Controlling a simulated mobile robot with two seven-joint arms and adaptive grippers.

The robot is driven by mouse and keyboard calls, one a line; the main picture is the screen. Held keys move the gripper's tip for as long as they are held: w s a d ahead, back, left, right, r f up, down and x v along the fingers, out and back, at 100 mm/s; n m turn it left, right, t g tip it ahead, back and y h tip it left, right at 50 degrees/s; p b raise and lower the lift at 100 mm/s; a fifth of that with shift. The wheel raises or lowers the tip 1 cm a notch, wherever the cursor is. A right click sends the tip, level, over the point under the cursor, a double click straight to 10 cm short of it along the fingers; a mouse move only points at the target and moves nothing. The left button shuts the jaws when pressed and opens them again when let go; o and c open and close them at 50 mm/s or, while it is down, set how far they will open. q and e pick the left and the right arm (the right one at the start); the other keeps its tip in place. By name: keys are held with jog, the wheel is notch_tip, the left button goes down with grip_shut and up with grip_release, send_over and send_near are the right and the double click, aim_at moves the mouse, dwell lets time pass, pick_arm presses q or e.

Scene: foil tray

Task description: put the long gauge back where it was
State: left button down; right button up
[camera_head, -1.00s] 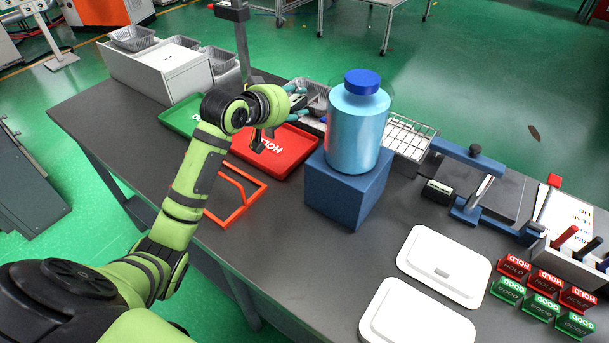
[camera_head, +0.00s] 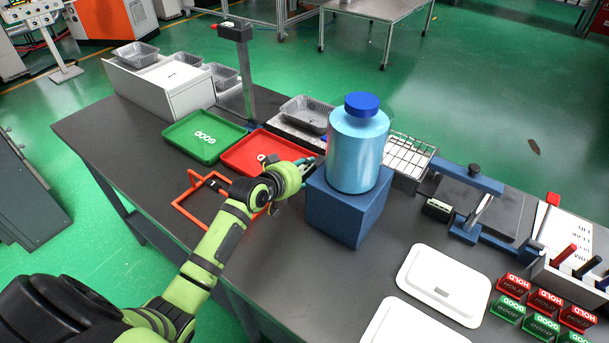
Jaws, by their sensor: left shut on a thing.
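My left gripper (camera_head: 307,163) is low over the table, beside the blue block (camera_head: 345,208) and close to the right end of the red HOLD tray (camera_head: 250,155). Its teal fingertips are small and partly hidden by the block and the bottle. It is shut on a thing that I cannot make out. I cannot pick out the long gauge with certainty. An orange frame (camera_head: 180,209) stands on the table left of my left wrist, with a small dark part by its bar. My right gripper is out of view.
A light-blue bottle (camera_head: 357,150) with a blue cap stands on the block, close to my left gripper. Behind are a green GOOD tray (camera_head: 205,137), a post (camera_head: 246,75) and a foil tray (camera_head: 307,113). White lids (camera_head: 444,285) lie at front right. Bare table lies front of the block.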

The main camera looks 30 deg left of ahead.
aim_at(304, 179)
pick_arm(q)
jog(key=shift+f, duration=1.1)
jog(key=shift+f, duration=0.35)
jog(key=shift+f+b, duration=0.25)
jog(key=shift+b, duration=0.05)
jog(key=c, duration=0.7)
grip_release()
jog(key=shift+c, duration=0.2)
jog(key=shift+r, duration=0.25)
jog(key=shift+r+p, duration=0.5)
jog(key=shift+r, duration=0.1)
jog(key=b+v, duration=0.1)
jog(key=v, duration=1)
jog(key=shift+s, duration=0.45)
